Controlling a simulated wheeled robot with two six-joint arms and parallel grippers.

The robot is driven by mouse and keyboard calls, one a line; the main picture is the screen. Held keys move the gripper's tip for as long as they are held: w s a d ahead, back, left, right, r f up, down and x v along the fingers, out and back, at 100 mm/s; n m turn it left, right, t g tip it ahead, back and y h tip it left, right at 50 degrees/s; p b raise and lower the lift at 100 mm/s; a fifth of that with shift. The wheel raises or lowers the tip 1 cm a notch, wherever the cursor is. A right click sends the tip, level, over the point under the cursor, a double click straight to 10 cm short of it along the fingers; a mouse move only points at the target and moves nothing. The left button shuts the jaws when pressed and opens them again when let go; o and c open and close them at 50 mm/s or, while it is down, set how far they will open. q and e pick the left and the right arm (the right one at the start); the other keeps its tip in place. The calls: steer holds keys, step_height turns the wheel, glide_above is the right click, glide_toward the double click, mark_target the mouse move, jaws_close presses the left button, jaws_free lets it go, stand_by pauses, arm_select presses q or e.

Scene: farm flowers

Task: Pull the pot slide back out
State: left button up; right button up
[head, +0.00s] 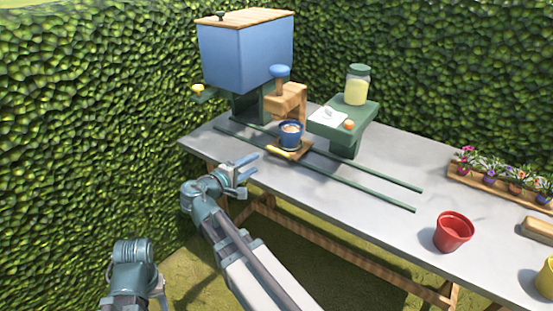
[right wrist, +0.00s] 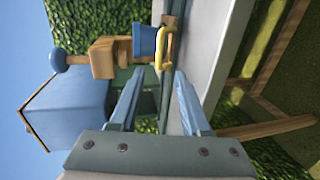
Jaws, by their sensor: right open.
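The pot slide is a small wooden board (head: 301,151) on two green rails (head: 355,185), under the blue hopper's outlet area. A blue pot (head: 290,135) with brownish contents stands upright on it. Its yellow handle (head: 281,152) faces my side; the handle also shows in the right wrist view (right wrist: 167,46). My right gripper (head: 250,168) is open and empty, a short way in front of the handle and apart from it. In the right wrist view the handle lies ahead, beyond the two fingertips (right wrist: 160,88). Part of my left arm shows at lower left; its jaws do not show.
A blue hopper (head: 243,55) with a wooden lid and a wooden bracket (head: 287,103) with blue knob stand behind the slide. A green stand (head: 343,120) holds a jar (head: 357,85). A red pot (head: 453,232) and a flower tray (head: 495,187) are right. The rails' right stretch is clear.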

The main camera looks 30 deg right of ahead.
mark_target(275, 151)
steer(key=b+x, duration=0.2)
steer(key=x, duration=1.1)
steer(key=shift+w+d+b, duration=0.15)
steer(key=shift+d+b, duration=0.25)
jaws_close()
stand_by(0.9)
